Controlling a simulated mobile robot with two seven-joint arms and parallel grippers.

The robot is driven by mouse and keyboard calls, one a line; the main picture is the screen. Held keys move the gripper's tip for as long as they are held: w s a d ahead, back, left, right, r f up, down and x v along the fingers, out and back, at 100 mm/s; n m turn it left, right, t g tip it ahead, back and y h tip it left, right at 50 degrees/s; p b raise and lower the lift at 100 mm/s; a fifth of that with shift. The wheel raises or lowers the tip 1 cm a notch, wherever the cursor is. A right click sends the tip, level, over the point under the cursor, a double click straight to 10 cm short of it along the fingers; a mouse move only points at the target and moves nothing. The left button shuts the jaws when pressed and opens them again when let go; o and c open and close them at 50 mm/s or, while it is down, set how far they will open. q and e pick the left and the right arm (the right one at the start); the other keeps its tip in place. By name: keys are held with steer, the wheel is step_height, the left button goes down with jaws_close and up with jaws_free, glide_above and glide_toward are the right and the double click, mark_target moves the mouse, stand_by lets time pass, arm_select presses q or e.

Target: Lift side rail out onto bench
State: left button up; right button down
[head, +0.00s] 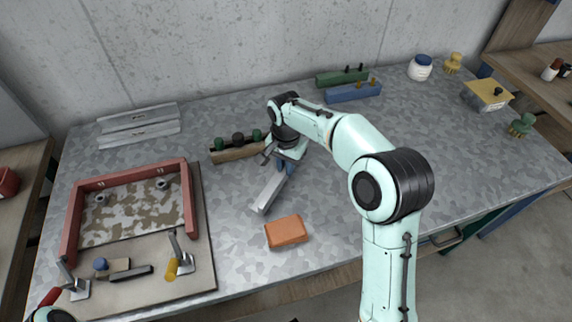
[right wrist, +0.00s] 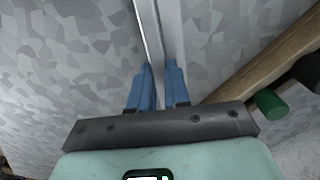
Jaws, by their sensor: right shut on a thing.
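A silver side rail (head: 266,194) is at mid-bench, low over or on the bench top (head: 330,220); I cannot tell whether it touches. My right gripper (head: 285,165) is shut on it near its far end. In the right wrist view, the blue fingers of the right gripper (right wrist: 158,88) stand on both sides of the rail (right wrist: 160,30). A red frame (head: 130,174) lies on a board at the left, with bars along its left, back and right. Only a small piece of my left arm shows at the bottom left; its gripper is out of frame.
A wooden rack with green and dark knobs (head: 238,151) stands just left of the right gripper. An orange block (head: 286,231) lies near the front edge. Silver strips (head: 139,126) lie back left; green and blue bars (head: 353,92) lie at the back.

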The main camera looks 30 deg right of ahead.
arm_select(q)
steer(key=shift+s+f+b, duration=0.15)
steer(key=shift+f+b, duration=0.15)
steer(key=shift+f, duration=0.05)
arm_select(e)
steer(key=shift+f, duration=0.6)
steer(key=c, duration=1)
jaws_free()
arm_select(q)
steer(key=r+p, duration=0.1)
steer(key=w+r+p, duration=0.1)
steer(key=shift+w+r, duration=0.3)
steer(key=shift+r, duration=0.1)
arm_select(e)
step_height(320, 180, up, 13)
steer(key=shift+r, duration=0.2)
